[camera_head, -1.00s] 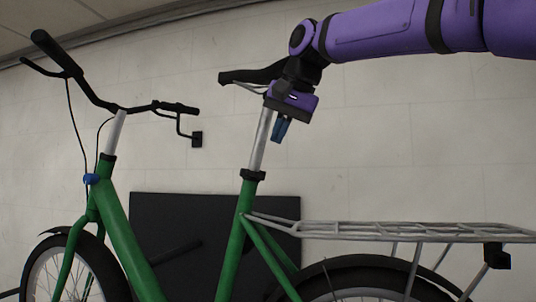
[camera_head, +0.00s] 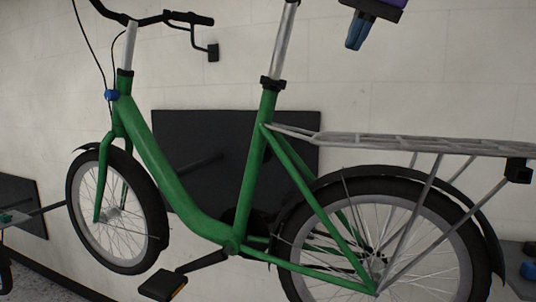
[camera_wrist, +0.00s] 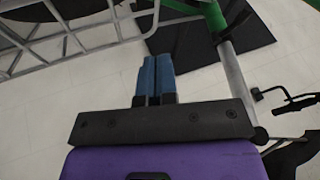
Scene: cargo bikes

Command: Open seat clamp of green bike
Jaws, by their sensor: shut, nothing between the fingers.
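The green bike (camera_head: 167,188) stands side-on in the head view, handlebar at the left and rear rack at the right. Its seat clamp (camera_head: 271,83) is a black collar at the top of the green seat tube, around the silver seat post (camera_head: 285,42). The saddle is out of the head view. My gripper (camera_head: 353,47) is at the top of the head view, right of the seat post and higher than the clamp. Its blue fingers are together and empty, apart from the bike. In the wrist view the fingers (camera_wrist: 155,62) point up, left of the seat post (camera_wrist: 235,82).
The silver rear rack (camera_head: 400,144) reaches right from the seat tube, below my gripper. A dark panel (camera_head: 200,133) is behind the bike against the pale wall. A black pedal (camera_head: 163,286) sticks out low. Parts of other bikes show at the left edge.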

